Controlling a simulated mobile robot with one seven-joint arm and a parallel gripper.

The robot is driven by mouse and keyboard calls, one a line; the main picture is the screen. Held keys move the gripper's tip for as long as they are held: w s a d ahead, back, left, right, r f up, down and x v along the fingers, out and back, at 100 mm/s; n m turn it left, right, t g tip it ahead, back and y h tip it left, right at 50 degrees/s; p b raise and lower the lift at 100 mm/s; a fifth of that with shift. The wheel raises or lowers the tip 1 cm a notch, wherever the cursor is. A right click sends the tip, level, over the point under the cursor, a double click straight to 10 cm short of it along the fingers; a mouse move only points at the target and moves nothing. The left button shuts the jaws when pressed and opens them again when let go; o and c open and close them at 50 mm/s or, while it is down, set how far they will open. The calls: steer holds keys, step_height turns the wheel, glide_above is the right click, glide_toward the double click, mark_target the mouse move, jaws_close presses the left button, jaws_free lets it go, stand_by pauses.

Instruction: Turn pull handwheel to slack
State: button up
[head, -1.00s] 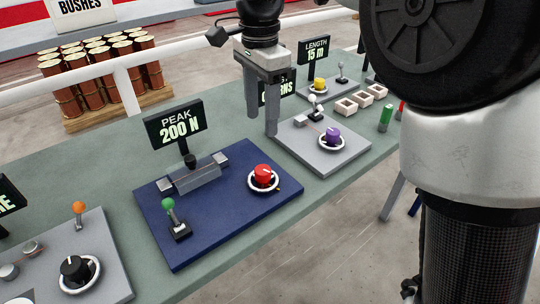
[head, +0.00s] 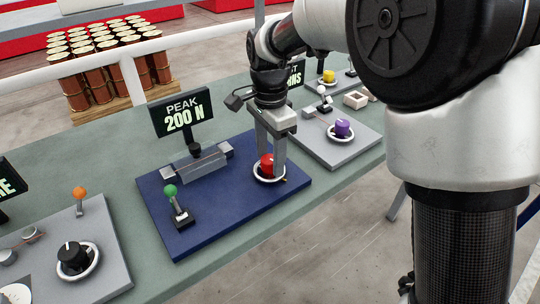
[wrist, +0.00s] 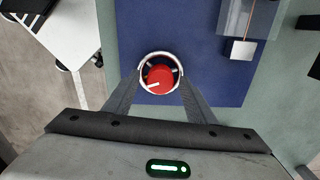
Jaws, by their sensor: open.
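The red handwheel (head: 266,168), a round knob in a white ring, sits at the right of the blue board (head: 225,215). A sign (head: 181,114) behind the board reads PEAK 200 N.
The blue board also bears a green-topped lever (head: 171,192) and a grey clamp-like device (head: 199,172). A grey board with a purple knob (head: 341,126) stands to the right, one with a black knob (head: 71,255) to the left.

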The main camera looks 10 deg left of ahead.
steer(key=shift+c, duration=0.5)
steer(key=c, duration=0.9)
steer(key=shift+c, duration=0.2)
steer(key=shift+r+n+p, duration=0.1)
steer(key=shift+n+p, duration=0.2)
